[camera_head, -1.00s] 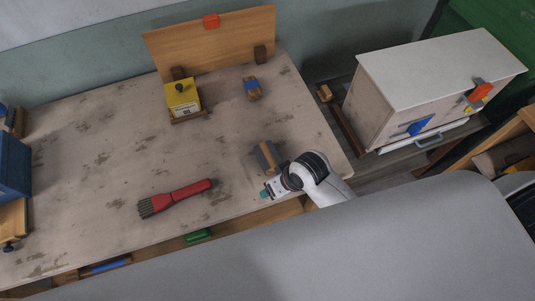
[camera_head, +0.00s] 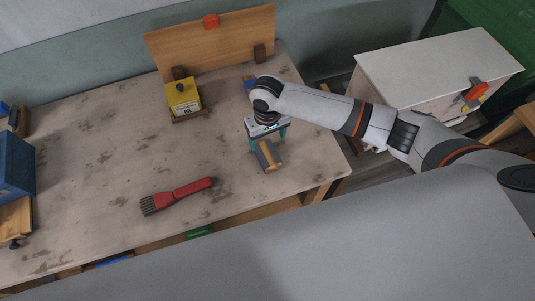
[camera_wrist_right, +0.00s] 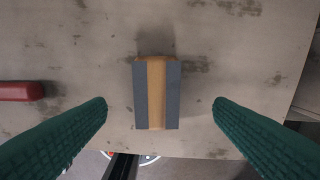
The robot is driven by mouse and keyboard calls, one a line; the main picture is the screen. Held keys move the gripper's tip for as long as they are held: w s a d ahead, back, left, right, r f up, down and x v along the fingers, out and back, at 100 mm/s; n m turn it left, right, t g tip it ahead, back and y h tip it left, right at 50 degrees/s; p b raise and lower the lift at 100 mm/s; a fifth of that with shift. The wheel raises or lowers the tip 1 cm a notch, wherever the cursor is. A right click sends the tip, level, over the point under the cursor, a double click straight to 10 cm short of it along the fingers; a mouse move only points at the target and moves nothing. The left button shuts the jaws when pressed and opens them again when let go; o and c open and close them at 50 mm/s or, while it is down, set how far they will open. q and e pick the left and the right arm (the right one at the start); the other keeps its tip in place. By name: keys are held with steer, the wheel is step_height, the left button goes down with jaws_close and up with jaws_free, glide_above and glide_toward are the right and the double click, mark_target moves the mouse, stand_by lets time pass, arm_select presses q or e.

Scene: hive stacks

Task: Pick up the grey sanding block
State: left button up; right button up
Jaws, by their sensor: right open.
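The grey sanding block (camera_head: 268,155) lies on the workbench (camera_head: 110,160) near its front right part. In the right wrist view the sanding block (camera_wrist_right: 172,95) shows grey sides with a tan wooden strip along its middle. My right gripper (camera_head: 268,138) is over the block, pointing down. In the right wrist view its two green fingers (camera_wrist_right: 160,108) are wide apart, one on each side of the block, with clear gaps and nothing between them touching. My left gripper is not in view.
A red-handled brush (camera_head: 178,196) lies left of the block; its handle end (camera_wrist_right: 20,91) shows at the left of the wrist view. A yellow box (camera_head: 183,98) and a blue-banded wooden block, partly hidden by my arm, are behind. A white-topped hive box (camera_head: 440,70) stands right.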

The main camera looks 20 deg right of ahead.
mark_target(267, 153)
step_height(267, 153, down, 3)
steer(key=shift+f, duration=0.1)
steer(key=shift+s+a+f+p, duration=0.1)
steer(key=shift+s+f+p, duration=0.1)
steer(key=shift+f, duration=0.7)
steer(key=shift+s+f+p, duration=0.1)
steer(key=shift+f+p, duration=0.05)
steer(key=shift+f, duration=0.75)
steer(key=shift+s+a+f+p, duration=0.1)
steer(key=shift+f+p, duration=0.1)
steer(key=shift+f, duration=0.7)
steer(key=c, duration=1.1)
steer(key=shift+r, duration=0.1)
step_height(267, 153, up, 10)
steer(key=shift+b, duration=0.3)
